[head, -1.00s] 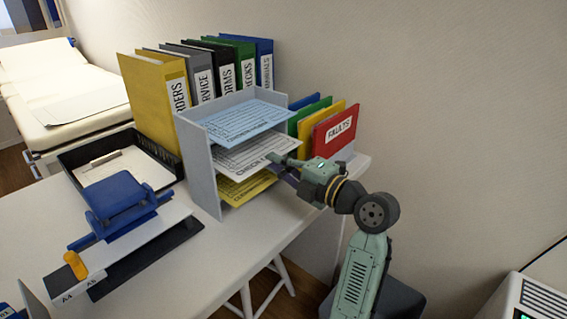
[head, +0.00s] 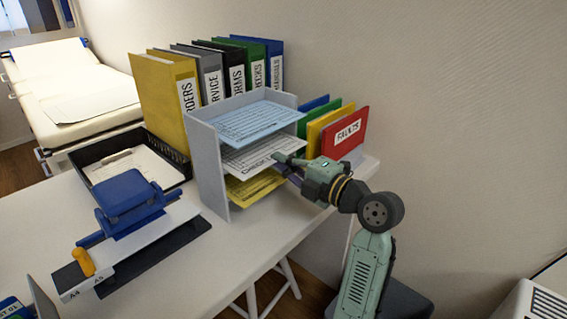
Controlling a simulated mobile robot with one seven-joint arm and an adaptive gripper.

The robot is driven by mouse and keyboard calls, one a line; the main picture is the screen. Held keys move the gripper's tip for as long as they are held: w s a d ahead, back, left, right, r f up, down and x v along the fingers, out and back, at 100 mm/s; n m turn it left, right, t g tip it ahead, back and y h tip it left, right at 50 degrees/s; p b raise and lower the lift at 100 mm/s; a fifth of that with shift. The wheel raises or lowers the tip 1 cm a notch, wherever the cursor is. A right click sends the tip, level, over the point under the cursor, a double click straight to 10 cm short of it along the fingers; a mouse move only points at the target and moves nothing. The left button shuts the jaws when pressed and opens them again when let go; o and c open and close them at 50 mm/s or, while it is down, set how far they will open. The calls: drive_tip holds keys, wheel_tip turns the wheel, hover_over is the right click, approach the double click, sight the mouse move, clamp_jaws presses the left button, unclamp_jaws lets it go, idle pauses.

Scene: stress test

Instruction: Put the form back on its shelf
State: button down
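A grey letter rack (head: 209,163) stands on the white table with three sheets stacked on its levels. A light-blue form (head: 245,121) lies on top, a white form (head: 262,153) with a printed heading lies in the middle, and a yellow form (head: 252,187) lies lowest. My gripper (head: 284,164) reaches in from the right at the front of the middle level. Its upper finger overlaps the white form's near right corner, and a darker lower finger shows just below. Whether the fingers press on the sheet is too small to tell.
Several upright binders (head: 163,95) stand behind the rack. Coloured folders, with a red one (head: 345,135) in front, stand close to my gripper. A black tray (head: 107,152) with a clipboard, a blue hole punch (head: 128,195) and a paper trimmer (head: 125,250) are left. The table's front right is clear.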

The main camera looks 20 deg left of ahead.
drive_tip(key=shift+w+a+b, duration=0.1)
drive_tip(key=shift+a+b, duration=0.2)
drive_tip(key=shift+a, duration=0.2)
drive_tip(key=c, duration=2.3)
unclamp_jaws()
drive_tip(key=o, duration=0.6)
drive_tip(key=shift+d, duration=0.15)
drive_tip(key=v, duration=1.1)
drive_tip(key=shift+d, duration=0.4)
